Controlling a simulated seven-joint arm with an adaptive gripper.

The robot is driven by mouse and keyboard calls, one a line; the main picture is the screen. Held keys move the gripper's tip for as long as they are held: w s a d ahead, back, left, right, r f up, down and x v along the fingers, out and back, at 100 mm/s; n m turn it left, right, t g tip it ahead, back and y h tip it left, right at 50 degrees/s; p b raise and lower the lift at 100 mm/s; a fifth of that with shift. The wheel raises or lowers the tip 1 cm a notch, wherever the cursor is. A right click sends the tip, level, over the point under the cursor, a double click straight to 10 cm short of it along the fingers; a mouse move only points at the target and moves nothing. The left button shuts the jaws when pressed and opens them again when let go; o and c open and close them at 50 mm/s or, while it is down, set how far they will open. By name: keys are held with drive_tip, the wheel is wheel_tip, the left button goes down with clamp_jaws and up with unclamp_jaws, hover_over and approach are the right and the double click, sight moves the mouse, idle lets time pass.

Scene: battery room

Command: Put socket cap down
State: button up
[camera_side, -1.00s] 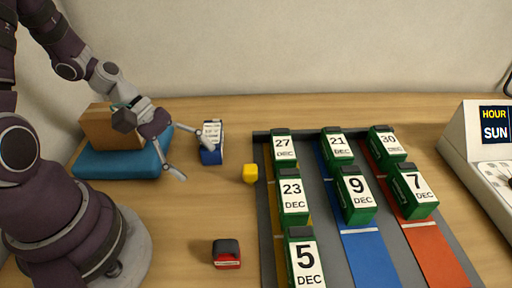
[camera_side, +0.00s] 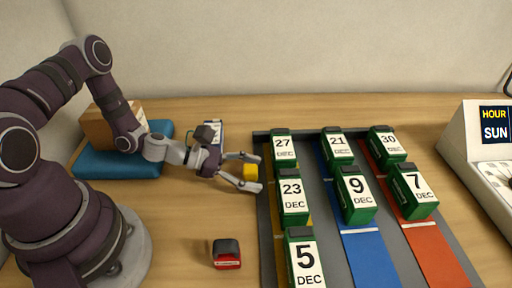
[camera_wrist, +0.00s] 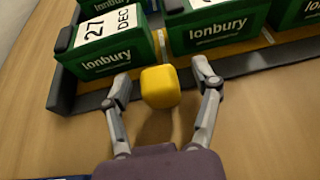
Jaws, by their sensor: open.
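A small yellow block with rounded edges (camera_side: 250,171), which I take to be the socket cap, sits on the wooden table just left of the grey tray. My gripper (camera_side: 257,173) is low over the table with one finger on each side of it. In the wrist view the yellow block (camera_wrist: 160,86) lies between my open gripper's fingertips (camera_wrist: 164,82), with gaps showing on both sides. The fingers do not appear to press on it.
The grey tray (camera_side: 266,208) holds several green dated batteries on yellow, blue and red lanes. A small red and black object (camera_side: 227,254) is at the front.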

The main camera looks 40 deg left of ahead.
sight(252, 168)
drive_tip(key=c, duration=1.1)
drive_tip(key=shift+o, duration=0.2)
wheel_tip(252, 168, up, 9)
drive_tip(key=shift+r, duration=0.15)
drive_tip(key=w+a+r+n+t+y, duration=0.1)
drive_tip(key=a+r+n+t+y, duration=0.1)
drive_tip(key=r, duration=0.5)
drive_tip(key=w+a+r+n+t+y, duration=0.1)
drive_tip(key=a+r+n+y, duration=0.3)
drive_tip(key=r, duration=0.4)
drive_tip(key=shift+w+a+t, duration=0.4)
drive_tip(key=shift+w+a, duration=0.15)
drive_tip(key=shift+w, duration=0.1)
